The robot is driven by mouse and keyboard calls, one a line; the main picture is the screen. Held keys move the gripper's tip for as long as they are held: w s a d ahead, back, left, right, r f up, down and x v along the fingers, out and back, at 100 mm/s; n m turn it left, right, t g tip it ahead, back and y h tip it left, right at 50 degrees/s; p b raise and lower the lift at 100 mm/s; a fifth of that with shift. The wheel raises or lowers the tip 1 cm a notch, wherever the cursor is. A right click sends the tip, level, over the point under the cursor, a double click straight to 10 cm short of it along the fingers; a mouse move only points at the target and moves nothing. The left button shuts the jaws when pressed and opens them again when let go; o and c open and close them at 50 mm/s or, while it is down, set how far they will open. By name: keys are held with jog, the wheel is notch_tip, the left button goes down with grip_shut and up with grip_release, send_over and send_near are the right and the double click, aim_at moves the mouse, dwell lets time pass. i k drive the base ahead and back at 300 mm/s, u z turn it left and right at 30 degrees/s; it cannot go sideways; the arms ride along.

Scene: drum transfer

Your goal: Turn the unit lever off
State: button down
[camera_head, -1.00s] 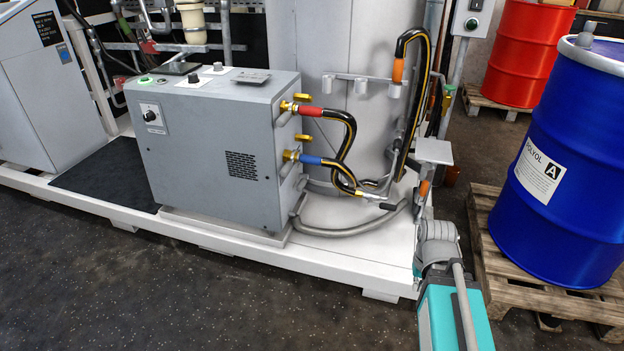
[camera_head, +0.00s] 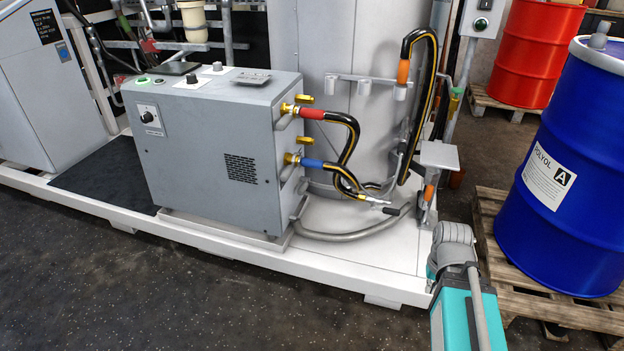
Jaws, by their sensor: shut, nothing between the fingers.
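The grey unit (camera_head: 215,150) stands on a white skid left of centre. Two brass valves with small levers stick out of its right side, an upper one (camera_head: 304,99) by the red hose end and a lower one (camera_head: 304,138) by the blue hose end. A black rotary knob (camera_head: 147,117) sits on its front panel. I cannot tell which of these is the unit lever, and the lever positions are too small to read surely. Part of my arm shows at the lower right, right of the unit and apart from it. My gripper does not show.
The white skid edge (camera_head: 330,279) runs along the front. A blue drum (camera_head: 560,190) stands on a wooden pallet (camera_head: 570,313) at right, with a red drum (camera_head: 533,50) behind. A yellow-striped black hose (camera_head: 431,95) hangs from a rack. Dark floor in front is clear.

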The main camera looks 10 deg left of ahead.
aim_at(303, 187)
jog(key=i, duration=0.9)
